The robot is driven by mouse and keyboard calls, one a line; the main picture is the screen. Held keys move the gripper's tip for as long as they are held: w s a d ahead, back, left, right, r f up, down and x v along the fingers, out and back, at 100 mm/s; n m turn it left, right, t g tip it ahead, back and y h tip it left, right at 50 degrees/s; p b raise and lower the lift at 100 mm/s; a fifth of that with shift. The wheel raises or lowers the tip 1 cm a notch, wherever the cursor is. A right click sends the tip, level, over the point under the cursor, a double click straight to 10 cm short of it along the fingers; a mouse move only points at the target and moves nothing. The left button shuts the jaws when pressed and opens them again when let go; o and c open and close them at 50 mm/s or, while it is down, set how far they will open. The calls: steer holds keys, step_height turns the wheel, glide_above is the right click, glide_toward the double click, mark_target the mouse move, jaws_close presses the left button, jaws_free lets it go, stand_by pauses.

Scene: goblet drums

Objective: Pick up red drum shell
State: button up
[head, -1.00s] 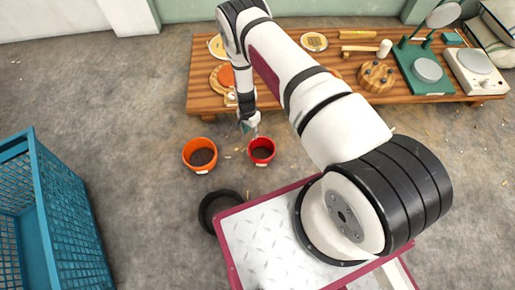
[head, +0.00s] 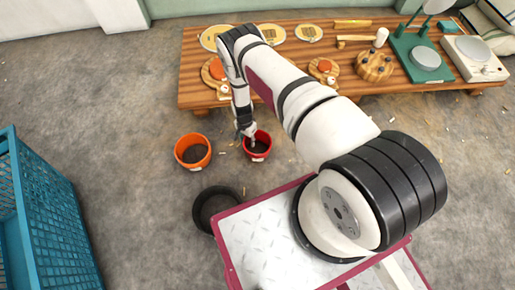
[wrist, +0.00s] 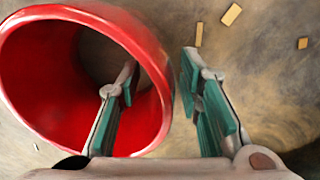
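The red drum shell (head: 264,149) stands on the floor in front of the low wooden table, its open end up, with a pale label on its front. It fills the left of the wrist view (wrist: 38,75). My gripper (head: 251,143) is down at the shell's rim. In the wrist view my gripper (wrist: 160,75) is open across the shell's wall. The left finger is inside the shell and the right finger is outside. A gap shows between the wall and the fingers.
An orange drum shell (head: 193,151) stands close on the left. A black ring (head: 199,213) lies nearer me. A blue crate (head: 50,215) is at the left. The wooden table (head: 200,92) behind holds round parts, a mallet and a green stand. Small chips lie on the floor.

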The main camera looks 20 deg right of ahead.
step_height(320, 180, down, 2)
steer(key=shift+f+b, duration=0.1)
steer(key=shift+b, duration=0.2)
jaws_close()
steer(key=shift+r, duration=0.25)
